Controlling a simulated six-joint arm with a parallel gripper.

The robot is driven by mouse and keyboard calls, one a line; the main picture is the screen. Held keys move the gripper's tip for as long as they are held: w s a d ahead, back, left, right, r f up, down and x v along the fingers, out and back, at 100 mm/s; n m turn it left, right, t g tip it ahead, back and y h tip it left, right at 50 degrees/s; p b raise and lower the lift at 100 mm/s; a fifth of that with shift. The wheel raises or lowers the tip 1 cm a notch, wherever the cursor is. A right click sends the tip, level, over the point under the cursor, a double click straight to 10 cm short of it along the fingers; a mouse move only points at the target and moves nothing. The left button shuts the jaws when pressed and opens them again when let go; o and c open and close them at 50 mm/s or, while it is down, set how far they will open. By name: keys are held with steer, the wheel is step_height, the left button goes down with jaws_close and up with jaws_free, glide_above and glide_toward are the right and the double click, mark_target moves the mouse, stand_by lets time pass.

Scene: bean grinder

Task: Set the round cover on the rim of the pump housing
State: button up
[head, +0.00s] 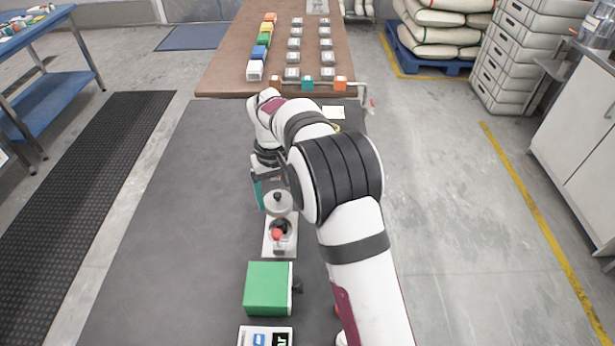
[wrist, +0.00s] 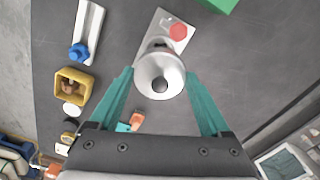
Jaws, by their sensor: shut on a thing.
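The round cover (head: 278,208) is a pale grey disc with a dark knob; it also shows in the wrist view (wrist: 147,75). My gripper (wrist: 160,74) is shut on the cover, with a teal finger at each side of it. One teal finger shows in the head view (head: 258,190). The pump housing (head: 290,229) stands on a white base plate (head: 270,250) with a red knob (head: 277,234). In the wrist view the cover overlaps the housing and hides most of its rim. I cannot tell whether cover and rim touch.
A green box (head: 268,288) stands in front of the base plate. In the wrist view, a yellow box (wrist: 66,98) and a white plate with a blue knob (wrist: 79,53) lie at the left. The dark table (head: 170,230) is clear at the left.

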mark_target(280, 223)
steer(key=shift+a+f, duration=0.2)
steer(key=shift+f, duration=3.35)
steer(key=shift+f, duration=0.6)
steer(key=o, duration=1.4)
step_height(280, 223, up, 16)
steer(key=shift+f, duration=0.1)
